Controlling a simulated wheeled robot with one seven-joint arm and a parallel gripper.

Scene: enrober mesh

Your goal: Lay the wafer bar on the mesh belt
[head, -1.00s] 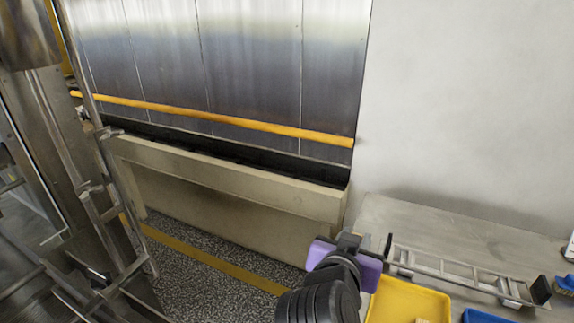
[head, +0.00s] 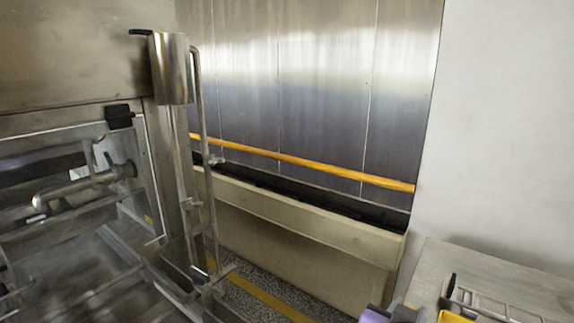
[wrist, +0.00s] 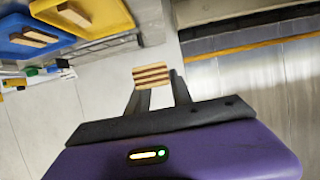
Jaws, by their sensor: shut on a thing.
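The wafer bar (wrist: 151,75), layered in brown and cream, sits at the fingertips of my gripper (wrist: 157,82) in the wrist view. The gripper is shut on it, and the bar is held clear of the surfaces behind. The mesh belt cannot be clearly made out; metal bars and a blurred frame lie at the lower left of the head view, within the steel machine (head: 70,55).
A yellow tray (wrist: 118,14) and a blue tray (wrist: 8,52), each holding bars, show upper left in the wrist view. A metal rack (head: 500,302) lies on the bench at lower right. Upright pipes (head: 201,150) edge the machine. A yellow rail (head: 300,160) crosses the back wall.

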